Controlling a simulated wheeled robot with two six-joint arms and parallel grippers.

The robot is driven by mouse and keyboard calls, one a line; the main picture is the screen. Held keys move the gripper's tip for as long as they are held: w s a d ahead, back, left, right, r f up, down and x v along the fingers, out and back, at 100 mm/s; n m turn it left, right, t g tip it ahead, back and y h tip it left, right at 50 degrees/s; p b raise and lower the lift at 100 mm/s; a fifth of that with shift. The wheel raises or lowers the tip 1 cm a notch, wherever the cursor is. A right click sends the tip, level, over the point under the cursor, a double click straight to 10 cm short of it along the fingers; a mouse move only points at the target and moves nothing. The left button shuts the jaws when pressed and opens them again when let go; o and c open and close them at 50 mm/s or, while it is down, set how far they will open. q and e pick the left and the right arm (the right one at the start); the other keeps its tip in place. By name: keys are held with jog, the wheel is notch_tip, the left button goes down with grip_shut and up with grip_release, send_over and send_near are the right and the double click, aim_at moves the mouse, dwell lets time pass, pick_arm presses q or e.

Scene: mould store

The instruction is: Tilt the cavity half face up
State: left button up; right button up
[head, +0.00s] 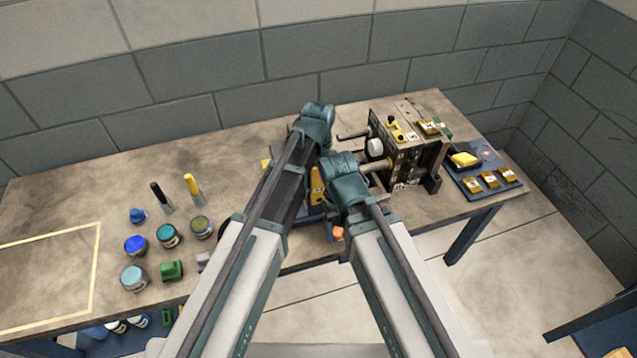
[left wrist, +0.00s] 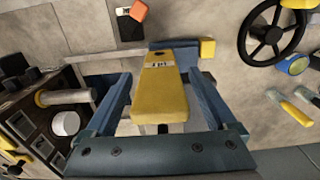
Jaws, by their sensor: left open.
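The mould (head: 408,150), a dark steel block, stands upright on the bench to the right of my arms, with pins and a white round part on its left side. The mould also shows at the left edge of the left wrist view (left wrist: 35,135). I cannot tell which part is the cavity half. My left gripper (left wrist: 170,88) is open, with a finger either side of a labelled yellow block (left wrist: 160,85); gaps show on both sides. The yellow block shows between my arms in the head view (head: 317,186). My right arm's fingers are hidden in the head view.
A blue tray (head: 490,190) with yellow blocks lies right of the mould. Several jars (head: 168,236), a green block (head: 172,270) and two upright tools stand at the left. A black handwheel (left wrist: 274,33) shows in the left wrist view. Bare bench lies behind my arms.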

pick_arm(q)
grip_shut()
dwell(0.4)
